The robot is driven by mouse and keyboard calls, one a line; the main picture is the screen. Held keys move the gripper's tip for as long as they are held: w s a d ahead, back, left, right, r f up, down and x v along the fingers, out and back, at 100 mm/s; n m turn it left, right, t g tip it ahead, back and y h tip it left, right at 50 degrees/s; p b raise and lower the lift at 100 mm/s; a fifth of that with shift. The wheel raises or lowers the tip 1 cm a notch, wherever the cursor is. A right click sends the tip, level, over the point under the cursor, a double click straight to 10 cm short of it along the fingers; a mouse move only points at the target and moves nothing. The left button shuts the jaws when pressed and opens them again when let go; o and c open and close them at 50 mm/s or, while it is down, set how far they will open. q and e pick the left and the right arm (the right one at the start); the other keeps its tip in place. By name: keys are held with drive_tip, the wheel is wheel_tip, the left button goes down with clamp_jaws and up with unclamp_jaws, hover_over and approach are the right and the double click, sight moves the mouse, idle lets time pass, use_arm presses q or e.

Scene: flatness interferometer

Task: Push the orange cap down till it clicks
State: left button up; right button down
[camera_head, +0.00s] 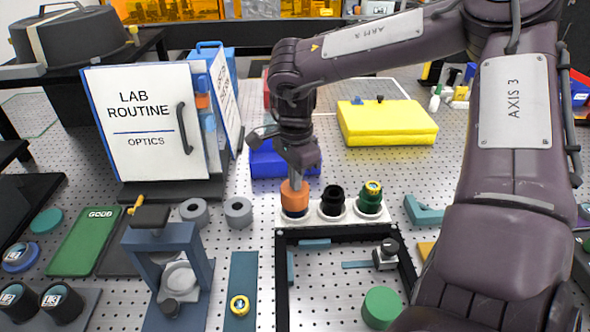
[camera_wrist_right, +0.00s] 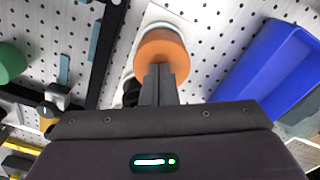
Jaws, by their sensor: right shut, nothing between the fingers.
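The orange cap (camera_head: 294,194) sits on a dark base in the left place of a white three-place holder (camera_head: 333,219). My right gripper (camera_head: 296,181) is shut with nothing between its fingers. It points down, with its fingertips at the top of the cap. In the right wrist view the shut fingers (camera_wrist_right: 158,72) overlap the orange cap (camera_wrist_right: 165,48). I cannot tell whether they touch it or how far down the cap sits. My left gripper is not in view.
A black part (camera_head: 332,198) and a green part with a gold top (camera_head: 370,193) stand right of the cap. A blue bin (camera_head: 272,163) lies behind, with a yellow case (camera_head: 388,122) farther right. A blue press-like stand (camera_head: 165,250) is at left front.

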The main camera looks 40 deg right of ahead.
wheel_tip(320, 180, up, 8)
drive_tip(key=p, duration=0.6)
drive_tip(key=shift+f, duration=0.15)
